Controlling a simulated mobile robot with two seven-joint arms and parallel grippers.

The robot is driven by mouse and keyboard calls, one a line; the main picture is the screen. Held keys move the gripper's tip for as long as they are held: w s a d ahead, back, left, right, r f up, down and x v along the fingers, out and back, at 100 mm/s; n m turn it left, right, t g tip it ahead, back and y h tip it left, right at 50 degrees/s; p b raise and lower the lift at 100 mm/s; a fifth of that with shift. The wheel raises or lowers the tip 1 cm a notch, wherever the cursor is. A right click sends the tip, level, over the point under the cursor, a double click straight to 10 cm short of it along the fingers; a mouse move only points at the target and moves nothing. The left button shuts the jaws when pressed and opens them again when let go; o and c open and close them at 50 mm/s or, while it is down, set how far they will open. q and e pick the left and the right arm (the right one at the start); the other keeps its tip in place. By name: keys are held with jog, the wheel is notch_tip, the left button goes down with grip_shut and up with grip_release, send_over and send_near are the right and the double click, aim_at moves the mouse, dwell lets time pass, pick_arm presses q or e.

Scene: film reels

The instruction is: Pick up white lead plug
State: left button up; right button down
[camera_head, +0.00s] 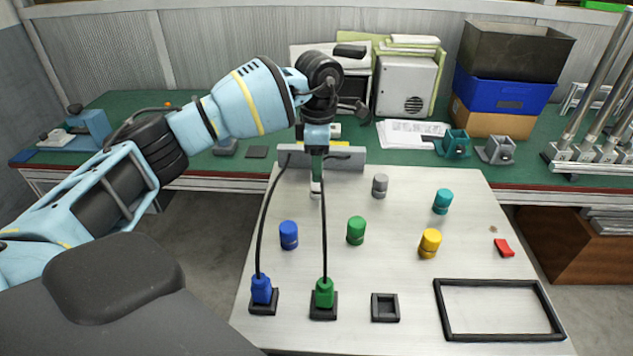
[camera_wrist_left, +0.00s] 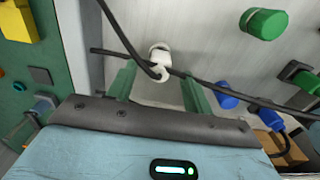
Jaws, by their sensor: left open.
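The white lead plug (camera_head: 316,189) is at the back of the pale table, just below my left gripper (camera_head: 316,178) and partly hidden by it. In the left wrist view the white plug (camera_wrist_left: 160,58) shows just beyond the fingertips and between their lines. My left gripper (camera_wrist_left: 158,86) is open, with its two green fingers apart and nothing clearly between them. Black leads cross the wrist view close to the plug. I cannot tell whether a finger touches the plug or a lead. My right gripper is not in view.
A blue plug (camera_head: 262,291) and a green plug (camera_head: 324,293) sit in black sockets at the front; an empty socket (camera_head: 385,307) is beside them. Several coloured cylinders, such as the blue one (camera_head: 289,235), stand mid-table. A black frame (camera_head: 440,310) lies front right.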

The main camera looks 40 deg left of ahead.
aim_at(317, 185)
pick_arm(q)
jog(key=shift+s+a+f, duration=0.1)
jog(key=shift+a+f, duration=0.05)
jog(key=shift+f, duration=1.7)
jog(key=c, duration=1.1)
